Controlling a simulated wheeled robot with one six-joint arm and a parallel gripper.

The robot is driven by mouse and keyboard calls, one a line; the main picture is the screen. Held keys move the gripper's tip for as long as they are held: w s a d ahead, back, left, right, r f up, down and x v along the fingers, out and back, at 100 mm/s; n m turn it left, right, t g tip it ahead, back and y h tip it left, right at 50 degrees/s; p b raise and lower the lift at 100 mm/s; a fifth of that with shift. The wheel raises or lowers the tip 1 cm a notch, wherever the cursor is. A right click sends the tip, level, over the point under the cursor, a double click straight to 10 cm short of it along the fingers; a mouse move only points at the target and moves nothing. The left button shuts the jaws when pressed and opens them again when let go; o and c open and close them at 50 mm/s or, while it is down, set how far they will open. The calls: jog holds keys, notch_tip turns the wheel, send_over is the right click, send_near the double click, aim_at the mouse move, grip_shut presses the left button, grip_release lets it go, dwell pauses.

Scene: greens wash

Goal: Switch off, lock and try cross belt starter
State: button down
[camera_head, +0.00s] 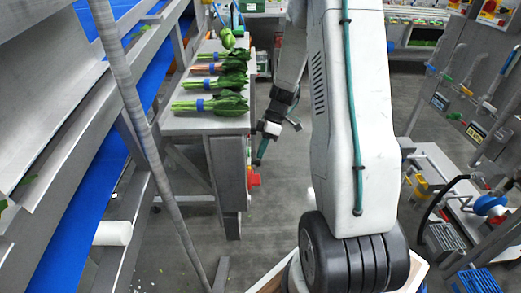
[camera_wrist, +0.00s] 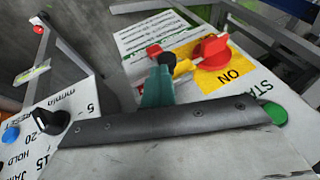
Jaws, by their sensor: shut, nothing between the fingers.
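The starter's red rotary handle (camera_wrist: 212,50) stands on a yellow plate (camera_wrist: 232,82) marked ON in the wrist view. A green button (camera_wrist: 276,113) lies beside it, under lettering that begins "STA". My gripper (camera_wrist: 166,60) is shut and empty, its teal fingers with dark tips just left of the red handle. Small red parts (camera_wrist: 183,67) show beside the fingertips; I cannot tell whether they touch. In the head view my gripper (camera_head: 262,150) hangs near red and yellow parts (camera_head: 253,180) on the bench's side. No lock can be made out with certainty.
Left in the wrist view, a panel has a black dial knob (camera_wrist: 50,121) and a blue button (camera_wrist: 10,135). In the head view, bunched greens (camera_head: 212,104) lie on a metal bench, a blue belt (camera_head: 75,225) runs left, and an equipment cart (camera_head: 440,190) stands right.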

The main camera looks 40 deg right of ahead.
jog(key=w+d+v, duration=0.1)
jog(key=w+v, duration=0.1)
jog(key=v, duration=1)
jog(key=shift+w+d, duration=0.2)
jog(key=shift+d, duration=0.05)
jog(key=shift+s, duration=0.1)
